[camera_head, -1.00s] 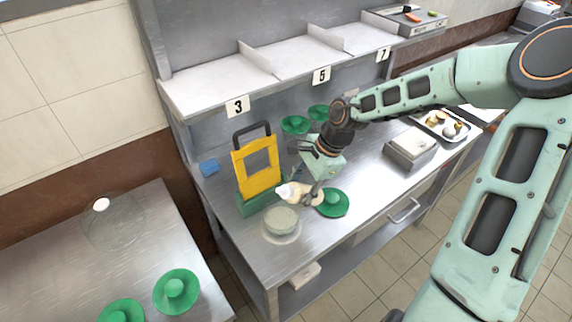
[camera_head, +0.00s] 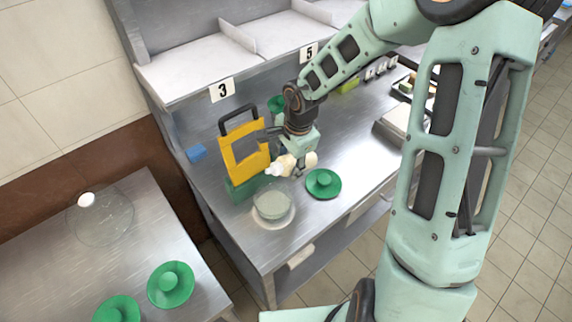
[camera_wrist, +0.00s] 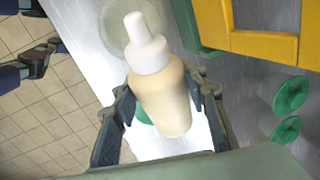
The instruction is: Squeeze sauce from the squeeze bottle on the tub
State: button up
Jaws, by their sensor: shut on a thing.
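The cream-coloured squeeze bottle (camera_head: 287,164) with a white nozzle is in my gripper (camera_head: 296,163), lying tilted with its nozzle to the left in the head view. My gripper is shut around the bottle's body. In the wrist view the bottle (camera_wrist: 165,103) sits between the two fingers (camera_wrist: 163,110), nozzle pointing up in the picture. The pale round tub (camera_head: 272,206) stands on the steel counter, below and slightly left of the bottle in the head view. A part of the tub (camera_wrist: 118,30) shows behind the nozzle in the wrist view. The bottle is apart from the tub.
A yellow frame with a black handle (camera_head: 244,160) stands on a green base close behind the tub. A green lid (camera_head: 323,184) lies right of the tub. A blue sponge-like block (camera_head: 196,153) lies at the left. Shelves rise behind; the counter's front edge is near the tub.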

jog(key=shift+w+d+f+t+h, duration=0.25)
jog(key=shift+d+t+h, duration=0.2)
jog(key=shift+h, duration=0.25)
jog(key=shift+w+d+f+t+h, duration=0.15)
jog(key=shift+w+d+t+h, duration=0.25)
jog(key=shift+h, duration=0.3)
jog(key=shift+n, duration=0.3)
jog(key=shift+s+t+h, duration=0.1)
jog(key=shift+t+h, duration=0.35)
jog(key=shift+h, duration=0.05)
